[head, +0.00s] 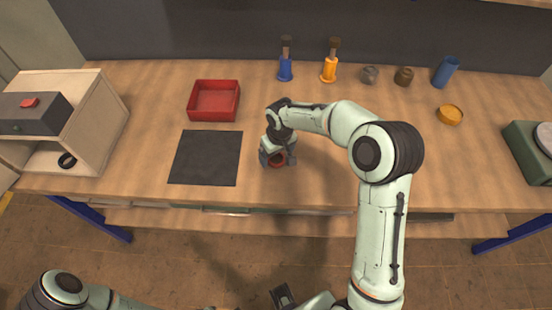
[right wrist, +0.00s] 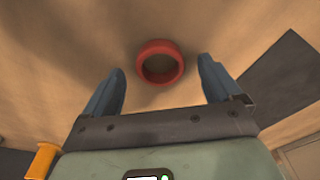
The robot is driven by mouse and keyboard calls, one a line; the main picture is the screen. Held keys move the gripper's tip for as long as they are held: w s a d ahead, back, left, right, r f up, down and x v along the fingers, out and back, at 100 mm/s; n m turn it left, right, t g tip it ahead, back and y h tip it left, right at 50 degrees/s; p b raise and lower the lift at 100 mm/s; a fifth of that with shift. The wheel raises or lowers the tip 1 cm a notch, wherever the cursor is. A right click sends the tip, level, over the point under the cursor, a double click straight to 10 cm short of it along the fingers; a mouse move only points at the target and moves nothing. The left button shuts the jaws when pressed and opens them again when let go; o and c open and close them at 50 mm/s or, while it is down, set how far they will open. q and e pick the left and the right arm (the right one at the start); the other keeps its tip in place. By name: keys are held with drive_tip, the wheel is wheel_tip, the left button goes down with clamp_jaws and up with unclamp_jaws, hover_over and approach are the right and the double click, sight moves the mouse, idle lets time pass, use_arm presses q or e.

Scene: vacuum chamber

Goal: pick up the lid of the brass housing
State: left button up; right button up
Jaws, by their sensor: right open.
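A round yellow-orange piece (head: 450,115) lies at the right of the table; it looks the most like brass, but I cannot tell whether it is the housing or its lid. My right gripper (head: 278,161) is open, pointing down over the table just right of the black mat. A red ring-shaped piece (right wrist: 160,63) shows beyond and between its open fingers (right wrist: 162,85) in the right wrist view, apart from both. It is partly hidden by the gripper in the head view (head: 277,160). A dark forked shape at the bottom may be my left gripper (head: 283,296); its jaws are unclear.
A black mat (head: 206,157) and a red tray (head: 214,101) lie left of the gripper. Blue (head: 285,68) and orange (head: 329,68) handled tools, small pots (head: 404,77) and a blue cylinder (head: 445,72) stand at the back. A wooden box (head: 110,125) stands left.

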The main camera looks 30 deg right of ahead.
drive_tip(key=shift+w+f, duration=0.1)
drive_tip(key=shift+f, duration=0.6)
drive_tip(key=c, duration=1.1)
